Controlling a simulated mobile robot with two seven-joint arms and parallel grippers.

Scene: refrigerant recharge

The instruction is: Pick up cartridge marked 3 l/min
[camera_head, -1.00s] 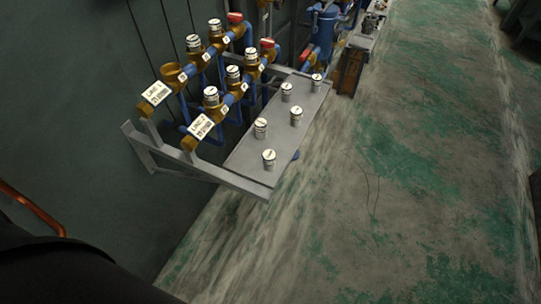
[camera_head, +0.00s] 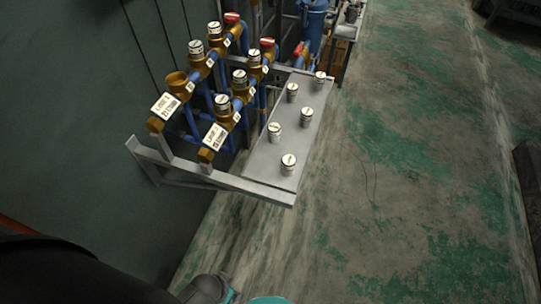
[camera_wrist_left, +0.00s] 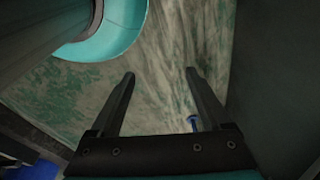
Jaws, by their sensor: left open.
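Several small silver cartridges with white tops stand upright on a grey metal shelf plate (camera_head: 262,163). The nearest cartridge (camera_head: 288,164) is at the plate's front end. Other cartridges on the plate are a second (camera_head: 274,132), a third (camera_head: 306,117), one further back (camera_head: 292,92) and one at the far end (camera_head: 320,79). Their markings are too small to read, so I cannot tell which is 3 l/min. My left gripper (camera_wrist_left: 160,88) is open and empty in the left wrist view, with floor behind its fingers. My right gripper is not in view.
Brass and blue manifolds with label plates (camera_head: 215,137) stand left of the plate, with more cartridges fitted. One brass socket (camera_head: 176,78) is open on top. A grey bracket frame (camera_head: 230,180) holds the shelf off the dark wall. The floor (camera_head: 400,200) to the right is clear.

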